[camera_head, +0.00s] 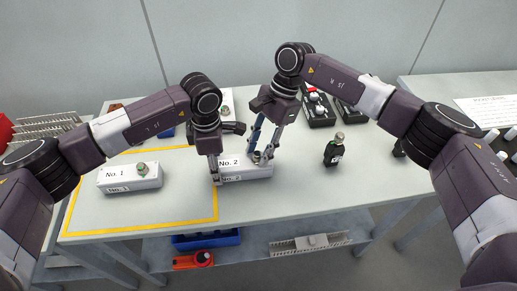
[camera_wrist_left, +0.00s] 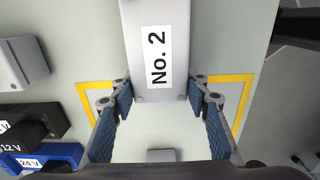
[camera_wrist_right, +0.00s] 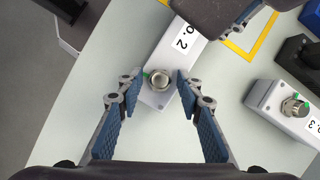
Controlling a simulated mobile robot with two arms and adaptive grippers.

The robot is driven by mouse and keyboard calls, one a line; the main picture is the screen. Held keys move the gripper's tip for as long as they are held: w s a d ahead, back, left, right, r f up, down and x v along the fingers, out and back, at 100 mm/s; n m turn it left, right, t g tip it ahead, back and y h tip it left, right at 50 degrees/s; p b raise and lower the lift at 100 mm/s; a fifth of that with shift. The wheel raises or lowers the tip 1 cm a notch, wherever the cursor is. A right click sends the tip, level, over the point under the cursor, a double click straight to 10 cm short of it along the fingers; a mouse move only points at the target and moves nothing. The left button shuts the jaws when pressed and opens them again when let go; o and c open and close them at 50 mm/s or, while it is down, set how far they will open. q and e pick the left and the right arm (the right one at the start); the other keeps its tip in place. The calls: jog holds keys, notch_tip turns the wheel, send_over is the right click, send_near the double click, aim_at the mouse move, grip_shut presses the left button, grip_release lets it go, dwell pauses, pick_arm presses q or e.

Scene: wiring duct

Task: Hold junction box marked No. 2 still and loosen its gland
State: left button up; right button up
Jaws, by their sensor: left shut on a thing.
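The white junction box marked No. 2 (camera_head: 258,172) lies on the table at the right edge of the yellow-taped area. It also shows in the left wrist view (camera_wrist_left: 155,72), its label facing up. My left gripper (camera_wrist_left: 160,90) is shut on its left end, one finger on each side. Its round metal gland (camera_wrist_right: 159,79), with a bit of green beside it, is on the other end. My right gripper (camera_wrist_right: 158,92) is open, with its fingers on either side of the gland; gaps show between them. In the head view the right fingers (camera_head: 263,150) partly hide the gland.
Box No. 1 (camera_head: 140,181) stands inside the yellow tape at left. Box No. 3 (camera_wrist_right: 275,111) shows in the right wrist view. A black bottle-like item (camera_head: 333,152) stands to the right. A blue bin (camera_head: 205,241) is on the lower shelf. The front right tabletop is clear.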

jog(key=m+t, duration=0.1)
jog(key=m, duration=0.2)
jog(key=m+t, duration=0.1)
jog(key=m, duration=0.3)
jog(key=shift+s+t+y, duration=0.15)
jog(key=shift+t+y, duration=0.15)
jog(key=shift+c, duration=0.6)
grip_shut()
jog(key=n+g, duration=0.1)
jog(key=n, duration=0.1)
jog(key=n+g, duration=0.1)
jog(key=n, duration=0.2)
jog(key=shift+w+a, duration=0.1)
jog(key=shift+w, duration=0.1)
jog(key=n+h, duration=0.1)
jog(key=n, duration=0.2)
jog(key=n+g, duration=0.1)
jog(key=n, duration=0.2)
jog(key=shift+g+h, duration=0.3)
jog(key=shift+h, duration=0.1)
